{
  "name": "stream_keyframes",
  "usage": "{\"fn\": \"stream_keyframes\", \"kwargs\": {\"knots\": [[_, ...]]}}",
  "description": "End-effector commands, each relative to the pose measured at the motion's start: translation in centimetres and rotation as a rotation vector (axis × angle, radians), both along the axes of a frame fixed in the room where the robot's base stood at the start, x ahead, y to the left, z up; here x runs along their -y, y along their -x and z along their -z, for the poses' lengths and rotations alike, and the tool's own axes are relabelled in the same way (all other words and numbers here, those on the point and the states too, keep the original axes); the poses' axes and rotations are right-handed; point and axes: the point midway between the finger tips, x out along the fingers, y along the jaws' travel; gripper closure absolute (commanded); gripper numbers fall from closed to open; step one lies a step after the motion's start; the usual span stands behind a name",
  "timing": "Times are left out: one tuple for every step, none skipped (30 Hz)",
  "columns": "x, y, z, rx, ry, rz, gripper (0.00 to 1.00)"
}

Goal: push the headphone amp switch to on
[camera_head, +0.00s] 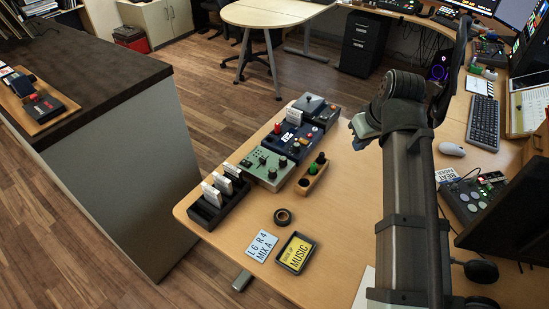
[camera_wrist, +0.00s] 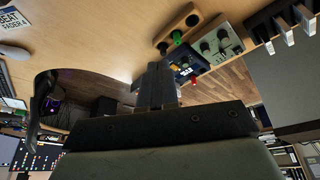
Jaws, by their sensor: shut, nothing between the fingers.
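A row of desk boxes stands along the desk's far-left edge: a grey-green box with knobs (camera_head: 268,165), a dark blue box (camera_head: 296,138) and a darker box (camera_head: 318,108). I cannot tell which is the headphone amp, and no switch position is readable. The grey-green box (camera_wrist: 224,40) and the blue box (camera_wrist: 190,62) also show in the wrist view, beyond my fingers. My gripper (camera_wrist: 156,68) is shut and empty, apart from the boxes. In the head view my gripper (camera_head: 358,141) is right of the blue box, its fingers mostly hidden.
A black card rack (camera_head: 211,212), a tape roll (camera_head: 283,216) and a yellow-labelled tray (camera_head: 297,253) are nearer. Keyboard (camera_head: 484,122) and mouse (camera_head: 451,149) lie right. Desk between is bare.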

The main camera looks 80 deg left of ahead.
Motion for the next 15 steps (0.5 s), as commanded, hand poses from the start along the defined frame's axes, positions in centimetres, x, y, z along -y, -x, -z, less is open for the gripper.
{"fn": "stream_keyframes", "kwargs": {"knots": [[-2.4, 1.9, 1.0, -0.017, -0.015, -0.074, 1.0], [-3.4, 3.0, 1.5, -0.026, -0.028, -0.117, 1.0], [-4.8, 4.5, 2.3, -0.039, -0.045, -0.174, 1.0], [-5.8, 5.6, 2.8, -0.048, -0.059, -0.215, 1.0], [-6.8, 6.8, 3.4, -0.057, -0.073, -0.255, 1.0], [-8.1, 8.3, 4.1, -0.069, -0.092, -0.306, 1.0], [-9.0, 9.6, 4.6, -0.079, -0.106, -0.344, 1.0], [-9.8, 10.7, 5.2, -0.087, -0.12, -0.379, 1.0], [-10.8, 12.2, 5.9, -0.098, -0.139, -0.423, 1.0], [-11.5, 13.2, 6.3, -0.106, -0.153, -0.454, 1.0], [-12.2, 14.2, 6.8, -0.113, -0.165, -0.483, 1.0], [-13.0, 15.5, 7.3, -0.121, -0.183, -0.518, 1.0], [-13.5, 16.4, 7.7, -0.128, -0.194, -0.54, 1.0], [-14.0, 17.2, 8.1, -0.133, -0.205, -0.562, 1.0], [-14.5, 18.2, 8.5, -0.14, -0.219, -0.586, 1.0]]}}
